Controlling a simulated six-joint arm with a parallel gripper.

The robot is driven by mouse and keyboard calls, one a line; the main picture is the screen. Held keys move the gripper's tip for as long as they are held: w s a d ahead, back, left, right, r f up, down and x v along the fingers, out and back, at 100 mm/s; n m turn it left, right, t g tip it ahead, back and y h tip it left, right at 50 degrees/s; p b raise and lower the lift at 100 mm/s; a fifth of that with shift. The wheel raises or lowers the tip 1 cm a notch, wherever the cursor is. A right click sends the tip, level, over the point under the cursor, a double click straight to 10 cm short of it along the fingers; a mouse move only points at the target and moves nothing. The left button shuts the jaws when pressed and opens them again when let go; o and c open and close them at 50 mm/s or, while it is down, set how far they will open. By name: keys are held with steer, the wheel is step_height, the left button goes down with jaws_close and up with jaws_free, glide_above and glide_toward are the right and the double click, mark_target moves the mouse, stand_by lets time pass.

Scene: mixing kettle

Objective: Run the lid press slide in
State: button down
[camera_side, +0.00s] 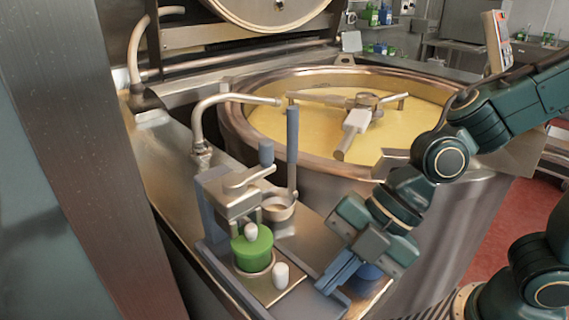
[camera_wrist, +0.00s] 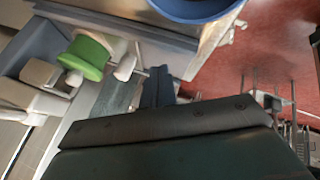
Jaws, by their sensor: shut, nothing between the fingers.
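The lid press (camera_side: 238,190) is a metal frame with a grey-knobbed lever on the steel counter. A green-lidded tub (camera_side: 252,250) with a white knob on top stands at its front on the slide plate (camera_side: 268,291). I cannot tell whether the tub is fully beneath the press head. A white handle knob (camera_side: 281,276) is at the slide's front right. The green lid (camera_wrist: 85,57) and handle knob (camera_wrist: 125,67) also show in the wrist view. My gripper (camera_side: 328,284) is shut and empty, right of the knob and apart from it; its fingers (camera_wrist: 158,78) show in the wrist view.
A blue container (camera_side: 366,281) is close behind my gripper, partly hidden by it. A cup holder (camera_side: 278,212) with an upright blue-handled tool (camera_side: 292,150) stands beside the press. The large kettle (camera_side: 300,165) of yellow contents is behind. Red floor (camera_side: 500,225) lies to the right.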

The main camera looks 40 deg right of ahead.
mark_target(297, 273)
steer(key=shift+w+a, duration=0.4)
steer(key=shift+w, duration=0.4)
steer(key=shift+w+a, duration=0.35)
steer(key=shift+w, duration=0.45)
steer(key=shift+w, duration=1.95)
steer(key=shift+d+r, duration=0.1)
steer(key=shift+s+d, duration=0.25)
steer(key=shift+s, duration=0.35)
steer(key=s, duration=0.1)
steer(key=s+d, duration=0.1)
steer(key=shift+s, duration=0.4)
steer(key=v, duration=1)
